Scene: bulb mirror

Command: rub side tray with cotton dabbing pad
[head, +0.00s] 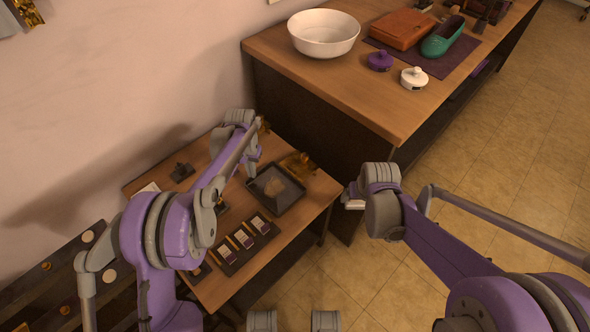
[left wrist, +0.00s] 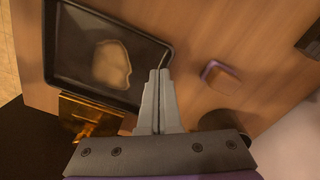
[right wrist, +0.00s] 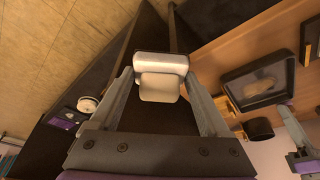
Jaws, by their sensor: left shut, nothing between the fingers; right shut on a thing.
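The side tray (head: 283,206) is a black, shallow rectangular tray on the small wooden table, with a pale tan patch on its floor. It also shows in the left wrist view (left wrist: 72,88) and the right wrist view (right wrist: 232,77). My left gripper (left wrist: 158,72) is shut and empty, its fingertips by the tray's rim; I cannot tell if they touch. My right gripper (right wrist: 160,76) is shut on a white, rounded block, which looks like the cotton dabbing pad (right wrist: 158,88). In the head view the pad (head: 354,204) is off the table's right side, apart from the tray.
The small table (head: 309,208) also holds a dark rack of cards (head: 246,242) and a golden object (head: 299,163) behind the tray. Floor is open at right.

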